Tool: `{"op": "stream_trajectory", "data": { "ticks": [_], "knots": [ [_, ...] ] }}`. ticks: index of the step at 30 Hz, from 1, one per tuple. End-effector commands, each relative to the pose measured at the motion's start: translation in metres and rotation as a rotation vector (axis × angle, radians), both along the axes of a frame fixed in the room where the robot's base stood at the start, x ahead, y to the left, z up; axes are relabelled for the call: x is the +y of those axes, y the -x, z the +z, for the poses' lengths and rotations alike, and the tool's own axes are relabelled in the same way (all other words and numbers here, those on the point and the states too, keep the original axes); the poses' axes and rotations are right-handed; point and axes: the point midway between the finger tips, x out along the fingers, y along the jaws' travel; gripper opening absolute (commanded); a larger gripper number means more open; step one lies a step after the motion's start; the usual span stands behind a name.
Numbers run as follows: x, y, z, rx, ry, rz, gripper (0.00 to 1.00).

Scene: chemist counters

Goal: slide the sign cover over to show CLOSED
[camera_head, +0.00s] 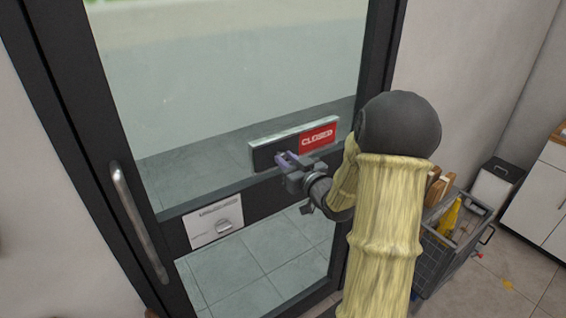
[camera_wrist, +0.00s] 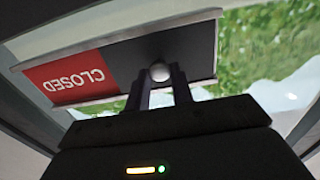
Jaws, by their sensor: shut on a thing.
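The sign (camera_head: 262,157) is mounted on the glass door. Its right half shows a red panel with CLOSED (camera_head: 318,138) in white letters. The dark sign cover (camera_head: 266,154) lies over the left half. In the wrist view the picture is turned over: the red CLOSED panel (camera_wrist: 68,80) is at left and the dark cover (camera_wrist: 188,52) at right. My gripper (camera_head: 288,160) is at the cover; its fingers (camera_wrist: 160,88) are shut on the cover's pale round knob (camera_wrist: 159,71). The fingers partly hide the knob.
A grey basket (camera_head: 437,262) with items stands right of my arm, near a white bin (camera_head: 494,185) and white cabinet (camera_head: 538,195).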

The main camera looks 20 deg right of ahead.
Motion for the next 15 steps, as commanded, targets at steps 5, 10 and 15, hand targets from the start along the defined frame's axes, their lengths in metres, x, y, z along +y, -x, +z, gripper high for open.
{"op": "stream_trajectory", "data": {
  "ticks": [5, 10, 15],
  "knots": [
    [0.0025, 0.0005, 0.0001, 0.0, -0.001, 0.003, 0.0],
    [0.0041, 0.0003, 0.0, 0.0, -0.001, 0.007, 0.0],
    [0.0042, 0.0002, -0.0002, 0.0, -0.002, 0.007, 0.44]
  ]
}}
